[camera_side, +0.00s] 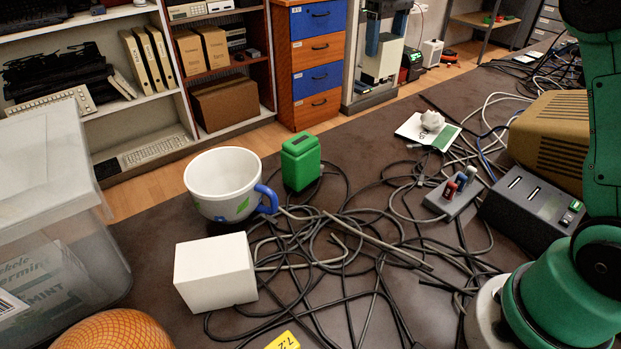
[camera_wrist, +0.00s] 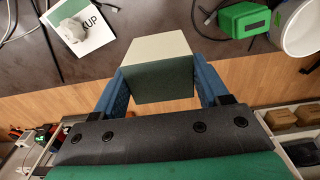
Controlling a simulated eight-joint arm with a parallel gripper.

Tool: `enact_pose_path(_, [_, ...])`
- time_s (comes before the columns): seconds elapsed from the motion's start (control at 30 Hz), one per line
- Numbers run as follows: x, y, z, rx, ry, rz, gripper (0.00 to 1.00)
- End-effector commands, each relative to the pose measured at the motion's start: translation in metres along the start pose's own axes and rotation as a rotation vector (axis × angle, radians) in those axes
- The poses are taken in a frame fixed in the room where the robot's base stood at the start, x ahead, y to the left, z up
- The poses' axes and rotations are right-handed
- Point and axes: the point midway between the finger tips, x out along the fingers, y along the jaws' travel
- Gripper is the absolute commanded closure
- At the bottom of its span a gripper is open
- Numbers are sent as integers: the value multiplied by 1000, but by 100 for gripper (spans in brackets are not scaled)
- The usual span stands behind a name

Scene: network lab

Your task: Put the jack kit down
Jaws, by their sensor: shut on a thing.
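The jack kit (camera_wrist: 158,48) shows in the wrist view as a box with a pale cream face and a dark green face. My gripper (camera_wrist: 155,88) is shut on it, with one blue finger on each side. The kit hides part of the table and floor behind it.
A white mug (camera_side: 222,183), green container (camera_side: 301,162) and white box (camera_side: 215,272) stand at the table's left. Tangled cables (camera_side: 345,240) cover the middle. A card (camera_side: 425,131), USB hub (camera_side: 455,195) and black device (camera_side: 530,208) lie right. Some bare table shows behind the cables.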

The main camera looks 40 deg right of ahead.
Motion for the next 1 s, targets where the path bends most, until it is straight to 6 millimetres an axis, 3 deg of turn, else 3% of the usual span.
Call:
enact_pose_path(0.53, [126, -1, 1, 0, 0, 0, 90])
enact_pose_path(1.0, [186, -1, 1, 0, 0, 0, 90])
